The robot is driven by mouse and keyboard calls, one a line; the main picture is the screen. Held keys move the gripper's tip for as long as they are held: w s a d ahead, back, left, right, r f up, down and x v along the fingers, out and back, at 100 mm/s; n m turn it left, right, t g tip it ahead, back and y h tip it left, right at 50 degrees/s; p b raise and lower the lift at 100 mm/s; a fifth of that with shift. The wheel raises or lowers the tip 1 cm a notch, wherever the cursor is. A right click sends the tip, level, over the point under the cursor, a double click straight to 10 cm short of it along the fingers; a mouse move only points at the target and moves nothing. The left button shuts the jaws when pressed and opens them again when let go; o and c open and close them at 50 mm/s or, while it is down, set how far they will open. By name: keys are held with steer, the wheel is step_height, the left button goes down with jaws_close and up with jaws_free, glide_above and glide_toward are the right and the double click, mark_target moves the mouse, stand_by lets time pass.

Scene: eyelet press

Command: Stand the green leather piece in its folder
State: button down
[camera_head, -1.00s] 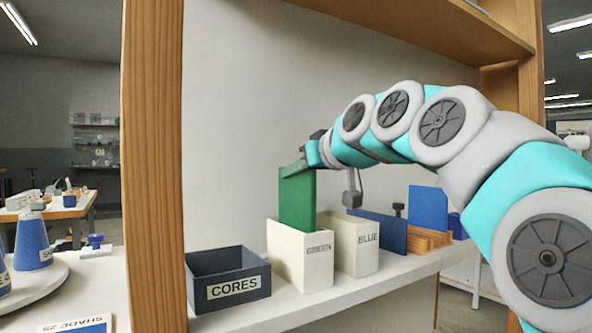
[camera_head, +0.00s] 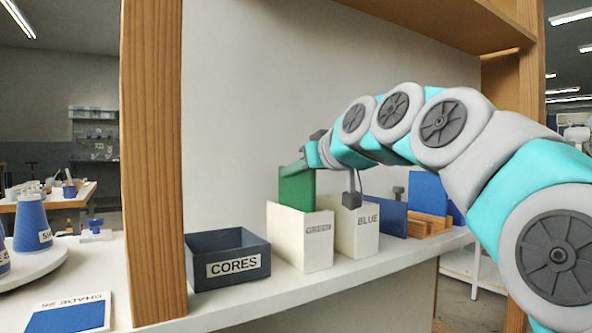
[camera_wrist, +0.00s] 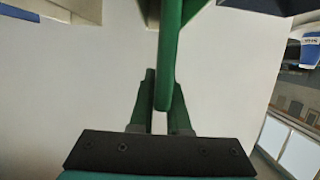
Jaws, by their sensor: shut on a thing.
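The green leather piece (camera_head: 298,188) stands upright in the white folder labelled GREEN (camera_head: 304,240). Its lower part is hidden behind the folder's front wall, and its upper part sticks out above. My gripper (camera_head: 294,168) is at the top edge of the piece, shut on it. In the wrist view the green piece (camera_wrist: 172,45) runs edge-on between the green fingers of my gripper (camera_wrist: 163,98). Whether the piece touches the folder's bottom cannot be seen.
A dark CORES box (camera_head: 228,262) stands left of the GREEN folder, and a white BLUE folder (camera_head: 360,238) stands close on its right. Blue pieces (camera_head: 428,200) and a wooden rack (camera_head: 428,225) are farther right. A wooden post (camera_head: 153,160) rises at left.

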stand_by(0.3)
steer(key=c, duration=0.8)
jaws_free()
steer(key=v, duration=0.7)
steer(key=shift+s+d+r, duration=0.2)
steer(key=shift+s, duration=0.1)
